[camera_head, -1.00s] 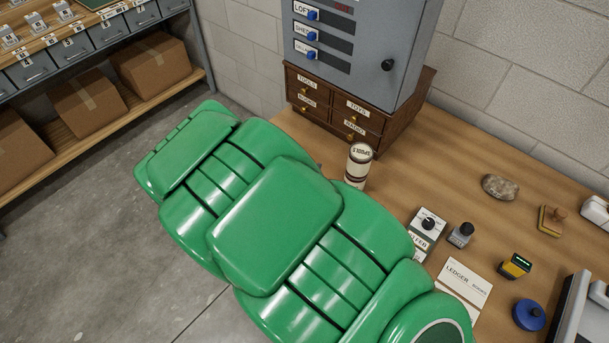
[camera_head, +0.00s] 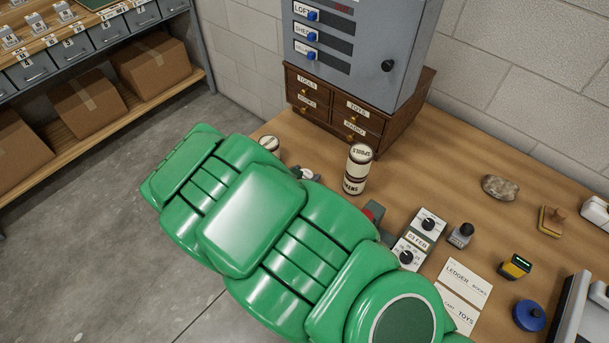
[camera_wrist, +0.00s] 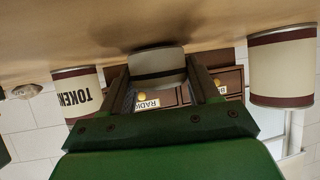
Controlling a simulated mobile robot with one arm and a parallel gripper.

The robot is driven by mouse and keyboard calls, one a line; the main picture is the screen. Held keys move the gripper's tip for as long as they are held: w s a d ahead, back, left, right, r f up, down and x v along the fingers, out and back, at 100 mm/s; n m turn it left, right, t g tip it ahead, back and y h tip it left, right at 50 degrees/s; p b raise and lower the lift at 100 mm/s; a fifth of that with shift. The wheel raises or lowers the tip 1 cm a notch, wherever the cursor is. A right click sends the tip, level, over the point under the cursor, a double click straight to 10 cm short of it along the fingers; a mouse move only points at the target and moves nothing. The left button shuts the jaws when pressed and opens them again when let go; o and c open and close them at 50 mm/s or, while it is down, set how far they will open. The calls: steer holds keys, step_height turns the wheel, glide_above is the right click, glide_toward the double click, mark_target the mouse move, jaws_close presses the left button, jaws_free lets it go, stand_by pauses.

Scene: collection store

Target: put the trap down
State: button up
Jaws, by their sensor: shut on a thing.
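My gripper (camera_wrist: 160,85) is shut on a small pale grey piece with a dark band, which I take to be the trap (camera_wrist: 158,62). In the wrist view it sits between the two dark fingers, close to the brown bench surface (camera_wrist: 75,30) along the top. I cannot tell whether it touches that surface. In the head view my green arm reaches over the bench (camera_head: 425,165) and hides most of the gripper and the trap.
A labelled can (camera_head: 357,168) stands right of my gripper, another can (camera_head: 269,144) left of it. A drawer cabinet (camera_head: 355,110) stands behind. Bench between can and stone is clear.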

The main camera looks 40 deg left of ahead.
steer(key=shift+f, duration=0.2)
steer(key=o, duration=1.1)
steer(key=shift+c, duration=0.2)
steer(key=shift+v, duration=3.95)
